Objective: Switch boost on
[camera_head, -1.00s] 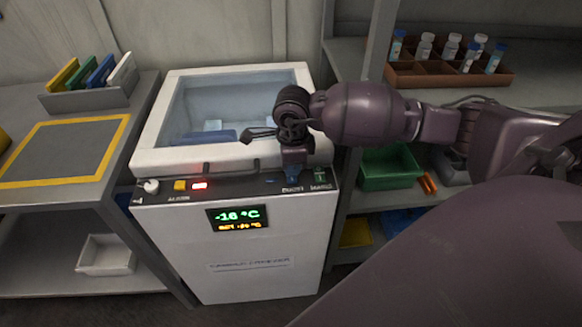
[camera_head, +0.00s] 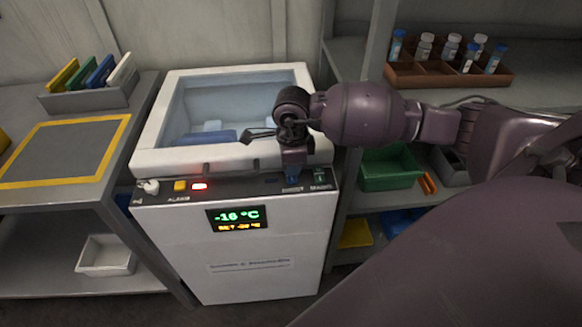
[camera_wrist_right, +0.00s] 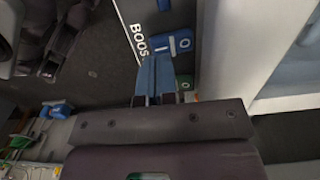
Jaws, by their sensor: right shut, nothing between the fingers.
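The freezer (camera_head: 240,270) has a control strip along its front top edge. In the right wrist view, a blue rocker switch (camera_wrist_right: 184,43) marked I and O sits beside the BOOST label. My right gripper (camera_head: 292,177) points down at the right part of the strip, over the boost area, and hides the switch in the head view. In the right wrist view its blue fingers (camera_wrist_right: 158,62) are shut and empty, with their tips at the I end of the switch. Whether they touch it I cannot tell. My left gripper is not in view.
The strip also has a yellow button (camera_head: 180,185), a lit red indicator (camera_head: 200,186), a white knob (camera_head: 150,187) and a green switch (camera_head: 320,177). The display (camera_head: 237,218) reads -16 °C. Shelves stand on both sides; a vial rack (camera_head: 440,80) is at right.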

